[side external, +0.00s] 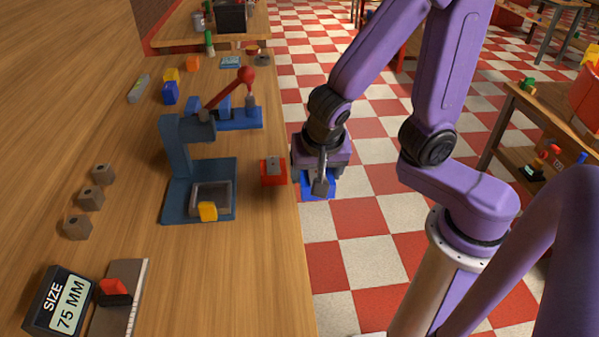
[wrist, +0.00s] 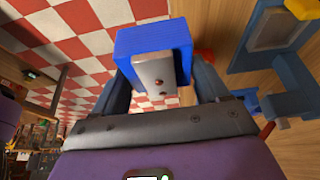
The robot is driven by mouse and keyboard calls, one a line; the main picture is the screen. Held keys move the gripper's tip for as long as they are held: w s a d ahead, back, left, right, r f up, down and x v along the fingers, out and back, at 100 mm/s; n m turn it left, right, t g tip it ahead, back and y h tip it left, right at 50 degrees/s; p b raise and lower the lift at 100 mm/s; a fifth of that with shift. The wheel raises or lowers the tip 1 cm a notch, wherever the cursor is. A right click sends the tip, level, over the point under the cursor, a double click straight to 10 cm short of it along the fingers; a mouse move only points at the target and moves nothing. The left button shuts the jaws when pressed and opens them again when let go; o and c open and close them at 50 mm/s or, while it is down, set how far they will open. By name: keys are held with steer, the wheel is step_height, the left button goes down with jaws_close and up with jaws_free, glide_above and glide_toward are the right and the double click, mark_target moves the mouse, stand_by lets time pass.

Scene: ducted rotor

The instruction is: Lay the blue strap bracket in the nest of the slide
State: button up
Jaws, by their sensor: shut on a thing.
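My gripper (side external: 320,182) is shut on the blue strap bracket (side external: 309,192), a blue block with a grey metal strap. It is held beside the table's right edge, over the checkered floor. In the wrist view the bracket (wrist: 152,40) sits between the two fingers (wrist: 160,80), its grey plate with small dark holes facing the camera. The slide appears to be the grey framed tray (side external: 192,196) with a yellow block at its front, on the blue-grey press base. It looks empty inside. The tray also shows at the upper right of the wrist view (wrist: 272,24).
A red block with a grey strap (side external: 273,174) stands between the press and the table edge. The press column (side external: 176,150) rises behind the tray. Several brown nuts (side external: 91,197) lie left.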

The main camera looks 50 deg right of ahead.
steer(key=shift+s+d+r, duration=0.7)
steer(key=shift+s+r, duration=0.35)
steer(key=shift+s, duration=1.2)
steer(key=w+d+f+n+y, duration=0.1)
steer(key=w+d+n, duration=0.1)
steer(key=w, duration=0.3)
steer(key=w+d+f+n+t+y, duration=0.1)
steer(key=w+d+n, duration=0.2)
steer(key=w, duration=0.3)
steer(key=w+d+f+n+y, duration=0.1)
steer(key=w+d+n, duration=0.1)
steer(key=w+n, duration=0.2)
steer(key=shift+w+d+f, duration=0.15)
steer(key=shift+w+d, duration=0.2)
steer(key=shift+w, duration=0.8)
steer(key=shift+a, duration=0.1)
